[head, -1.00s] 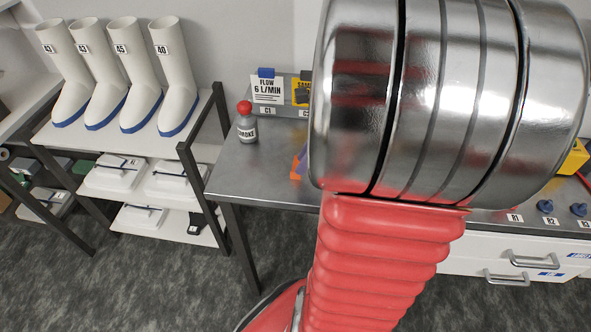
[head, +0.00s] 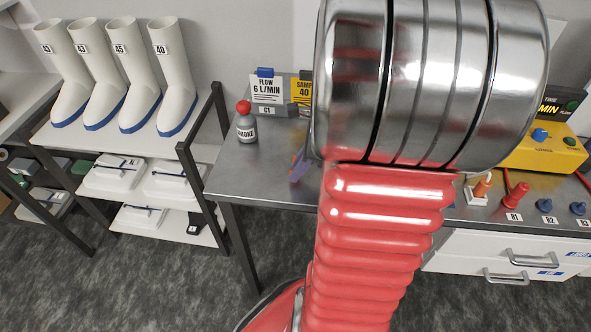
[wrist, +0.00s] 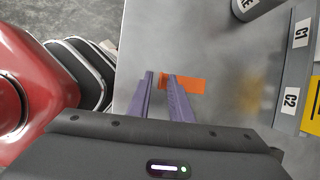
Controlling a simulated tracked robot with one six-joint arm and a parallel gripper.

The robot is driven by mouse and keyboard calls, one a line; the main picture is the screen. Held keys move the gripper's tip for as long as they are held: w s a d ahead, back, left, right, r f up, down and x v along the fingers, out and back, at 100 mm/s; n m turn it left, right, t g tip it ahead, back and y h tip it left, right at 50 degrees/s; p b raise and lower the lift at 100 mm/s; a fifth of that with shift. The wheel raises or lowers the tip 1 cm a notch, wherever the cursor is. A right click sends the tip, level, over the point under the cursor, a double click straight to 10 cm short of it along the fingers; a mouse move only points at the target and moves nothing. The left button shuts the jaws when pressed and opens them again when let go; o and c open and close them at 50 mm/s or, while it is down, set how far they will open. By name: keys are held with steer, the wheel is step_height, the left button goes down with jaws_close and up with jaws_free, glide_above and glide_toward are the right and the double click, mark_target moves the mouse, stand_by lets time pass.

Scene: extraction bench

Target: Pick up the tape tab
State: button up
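The orange tape tab (wrist: 190,84) lies on the grey metal bench top, seen in the wrist view. My gripper (wrist: 160,74) has two purple fingers pointing down at the bench, with a gap between them. The right finger overlaps the tab in this view. A short left end of the tab shows between the fingers and the longer part sticks out to the right. I cannot tell whether the fingers touch it. In the head view only a bit of purple finger (head: 299,166) shows beside my arm, which hides most of the gripper area.
A grey smoke bottle (head: 246,127) with a red top stands at the bench's left end. Flow card (head: 268,90) stands behind it. A yellow timer box (head: 545,150) and red knob (head: 515,195) are at right. White boots (head: 175,85) stand on a rack at left.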

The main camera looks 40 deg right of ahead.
jaws_close()
stand_by(0.3)
step_height(320, 180, up, 10)
stand_by(0.6)
stand_by(0.5)
